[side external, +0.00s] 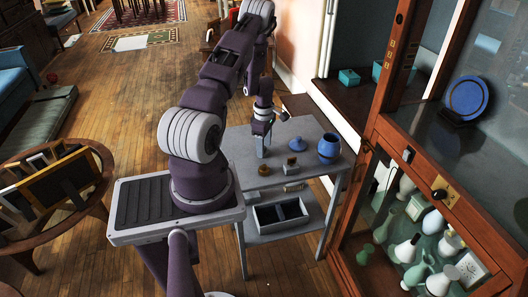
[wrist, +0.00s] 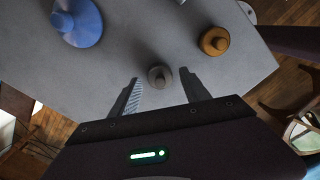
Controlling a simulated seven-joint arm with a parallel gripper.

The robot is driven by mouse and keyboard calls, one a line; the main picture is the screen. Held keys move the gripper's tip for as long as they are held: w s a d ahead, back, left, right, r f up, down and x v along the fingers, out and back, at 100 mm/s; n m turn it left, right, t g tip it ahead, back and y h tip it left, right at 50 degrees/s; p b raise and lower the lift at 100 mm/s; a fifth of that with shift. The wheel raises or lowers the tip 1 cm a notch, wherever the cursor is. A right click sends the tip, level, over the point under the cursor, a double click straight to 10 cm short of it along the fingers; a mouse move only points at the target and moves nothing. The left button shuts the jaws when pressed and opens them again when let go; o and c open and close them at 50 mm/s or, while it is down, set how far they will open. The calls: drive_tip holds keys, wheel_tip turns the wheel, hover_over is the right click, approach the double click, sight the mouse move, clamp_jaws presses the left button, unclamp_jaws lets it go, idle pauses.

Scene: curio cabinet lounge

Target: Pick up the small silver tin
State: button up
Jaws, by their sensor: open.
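The small silver tin (wrist: 159,76) is a round grey piece with a knob-like top, standing on the grey table. In the wrist view it lies between the tips of my gripper (wrist: 160,80), with a finger on each side and visible gaps. My gripper is open and holds nothing. In the side view my gripper (side external: 262,152) points down at the left part of the tabletop. I cannot make out the tin there; my fingers seem to hide it.
A brass piece (wrist: 214,41) and a blue knobbed piece (wrist: 80,24) stand near the tin. A glass cabinet (side external: 383,122) stands right of the grey table (side external: 233,152).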

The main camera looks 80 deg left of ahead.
drive_tip(key=shift+c, duration=0.4)
clamp_jaws()
drive_tip(key=shift+r, duration=0.1)
drive_tip(key=shift+r, duration=2.9)
drive_tip(key=shift+w, duration=0.1)
